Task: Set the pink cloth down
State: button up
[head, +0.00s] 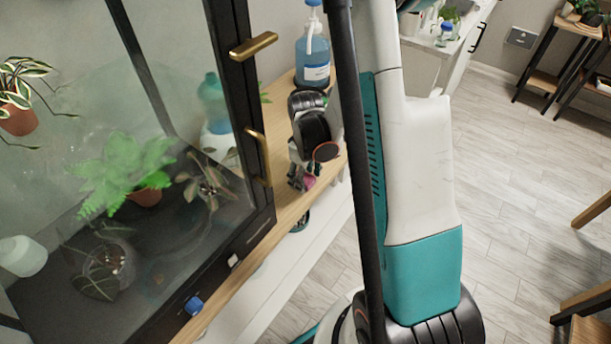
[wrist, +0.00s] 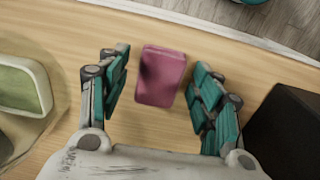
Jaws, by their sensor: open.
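The pink cloth (wrist: 160,76) looks like a small folded block and lies on the wooden surface (wrist: 60,45) in the wrist view. My gripper (wrist: 162,66) is open, with one teal-padded finger on each side of the cloth. A gap shows between the cloth and each finger. In the head view, my gripper (head: 301,180) is low over the narrow wooden shelf, and a bit of the pink cloth (head: 309,181) shows at its fingers. The rest of the cloth is hidden there by my gripper.
A glass plant cabinet (head: 262,190) with a dark frame and brass handles stands close on the left.

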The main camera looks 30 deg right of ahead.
aim_at(305, 178)
notch_tip(305, 178, up, 12)
jog(key=p, duration=0.4)
jog(key=shift+f, duration=0.1)
dwell(0.4)
